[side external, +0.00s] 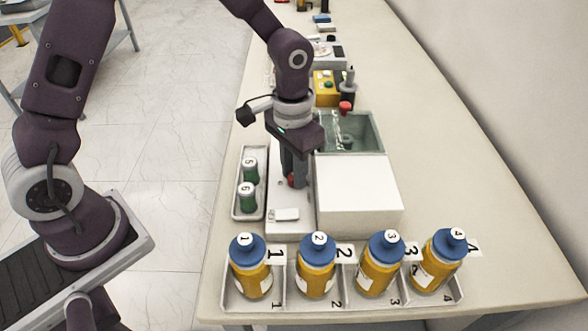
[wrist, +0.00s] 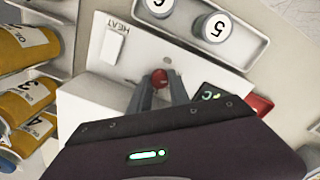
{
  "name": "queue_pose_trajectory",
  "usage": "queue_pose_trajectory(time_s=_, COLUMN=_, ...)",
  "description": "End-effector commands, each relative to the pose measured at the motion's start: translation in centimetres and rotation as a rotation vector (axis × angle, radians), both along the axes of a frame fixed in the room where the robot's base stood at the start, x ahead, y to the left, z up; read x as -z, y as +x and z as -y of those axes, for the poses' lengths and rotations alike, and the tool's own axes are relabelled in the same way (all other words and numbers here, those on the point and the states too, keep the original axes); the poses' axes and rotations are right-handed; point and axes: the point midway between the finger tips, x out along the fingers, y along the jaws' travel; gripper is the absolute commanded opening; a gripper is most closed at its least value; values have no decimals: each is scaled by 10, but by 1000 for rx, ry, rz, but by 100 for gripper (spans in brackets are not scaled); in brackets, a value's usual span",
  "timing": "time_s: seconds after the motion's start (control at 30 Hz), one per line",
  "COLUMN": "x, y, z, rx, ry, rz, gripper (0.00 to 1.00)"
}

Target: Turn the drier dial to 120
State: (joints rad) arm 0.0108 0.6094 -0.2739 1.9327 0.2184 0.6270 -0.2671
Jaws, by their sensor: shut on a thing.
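The drier dial (wrist: 159,76) is a small red knob on the drier's pale front panel (wrist: 150,48). In the side view only a bit of the red dial (side external: 291,181) shows beside my fingers. My gripper (wrist: 160,88) points down at the panel and is shut on the dial, one finger on each side of it. In the side view my gripper (side external: 294,178) stands over the panel, left of the white drier body (side external: 355,188). A dark display (wrist: 212,97) with green marks, partly hidden by my gripper, sits beside the dial. I cannot read the dial's setting.
A white switch (wrist: 112,47) marked HEAT is on the panel. A tray (side external: 237,212) with cans 5 and 6 stands left of the panel. Several numbered orange bottles (side external: 316,275) stand in front. A glass tank (side external: 362,130) and yellow box (side external: 326,88) are behind.

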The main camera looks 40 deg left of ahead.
Motion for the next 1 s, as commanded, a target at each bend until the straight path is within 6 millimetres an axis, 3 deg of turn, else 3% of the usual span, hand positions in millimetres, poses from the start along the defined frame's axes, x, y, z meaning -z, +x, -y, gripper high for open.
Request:
queue_pose_trajectory(time_s=0.6, x=-1, y=2, z=1, rx=579, ry=0, rz=5, gripper=0)
queue_pose_trajectory(time_s=1.0, x=-1, y=2, z=2, rx=871, ry=-1, rz=5, gripper=0)
